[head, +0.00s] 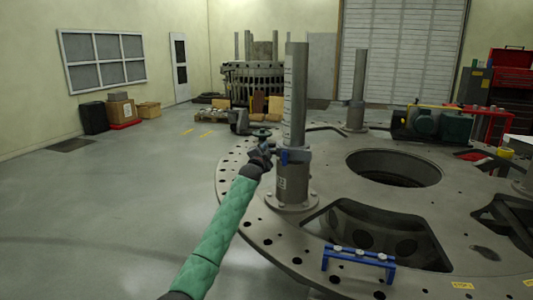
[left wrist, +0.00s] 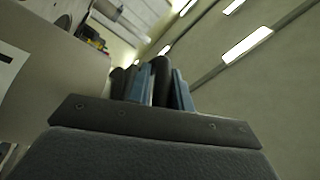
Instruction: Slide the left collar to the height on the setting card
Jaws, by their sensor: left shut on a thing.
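The left post (head: 297,85) stands upright on the round turret plate (head: 240,185), with scale marks along its side. The left collar (head: 298,156) is a grey ring around the post, just above its thicker lower sleeve. My right gripper is out of view.
A second post (head: 358,90) stands farther back on the plate. The plate has a large round central opening (head: 395,168) and a big cut-out in front. A blue rack (head: 358,264) stands at the front edge. A green motor (head: 425,124) is at the back right. Floor at left is clear.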

